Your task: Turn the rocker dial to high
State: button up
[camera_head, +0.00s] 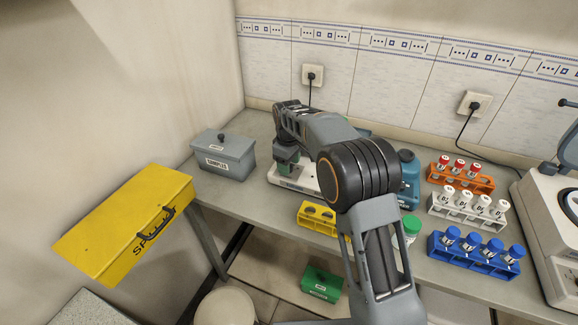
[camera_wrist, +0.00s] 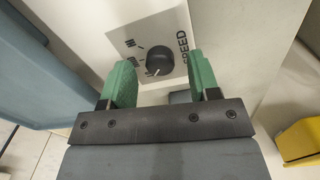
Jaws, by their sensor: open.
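The rocker dial (camera_wrist: 159,61) is a round black knob on a white plate marked SPEED (camera_wrist: 184,48) in the wrist view. A light line shows on the knob, toward its lower left; the smaller scale marks are hard to read. My gripper (camera_wrist: 160,76) is open, with one green finger on each side of the dial and a gap on both sides. I cannot tell how far the fingertips are from the plate. In the head view the white rocker (camera_head: 294,180) stands on the bench, mostly hidden by my arm, and the dial is hidden there.
A grey samples box (camera_head: 225,160) stands left of the rocker. Orange (camera_head: 460,182), white (camera_head: 440,207) and blue (camera_head: 470,255) tube racks stand farther right. A yellow box (camera_head: 120,225) is at left.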

jog(key=shift+f, duration=0.55)
jog(key=c, duration=0.9)
